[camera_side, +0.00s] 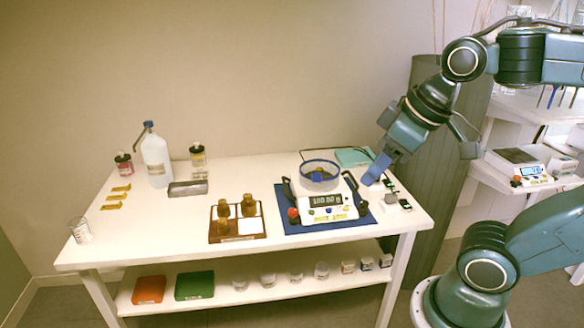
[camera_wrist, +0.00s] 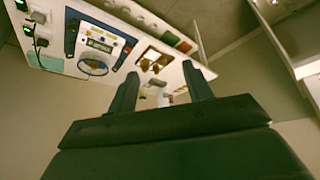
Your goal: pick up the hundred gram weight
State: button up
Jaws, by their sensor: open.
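The balance display seems to read about 100. I cannot read markings on any weight. My gripper (camera_side: 376,168) is open and empty, above the table's right side, right of the balance. Its two fingers (camera_wrist: 160,69) stand apart in the wrist view.
The balance stands on a blue mat (camera_side: 290,222) with dark upright posts beside its ring. Small dark-topped items (camera_side: 397,197) lie to its right. A clear bottle (camera_side: 156,160) and jars stand back left. Front left tabletop is mostly clear.

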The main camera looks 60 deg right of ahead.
jog(key=w+d+r+n+g+h, duration=0.1)
jog(key=w+d+r+n, duration=0.15)
jog(key=w, duration=0.35)
jog(key=w+d+r+n, duration=0.2)
jog(key=w+d, duration=0.2)
jog(key=w, duration=0.2)
jog(key=n+g, duration=0.4)
jog(key=n, duration=0.9)
send_over(319, 169)
jog(key=a, duration=0.2)
notch_tip(319, 169, down, 20)
jog(key=shift+w+d+f+m+h, duration=0.1)
jog(key=shift+d+f+m+h, duration=0.15)
jog(key=shift+h, duration=0.05)
jog(key=shift+f, duration=0.1)
jog(key=shift+d+f, duration=0.2)
jog(key=shift+f, duration=1.15)
jog(key=shift+d+f, duration=0.2)
jog(key=shift+f, duration=1.2)
jog(key=shift+d+f, duration=0.2)
jog(key=shift+f, duration=1.15)
jog(key=shift+f, duration=0.1)
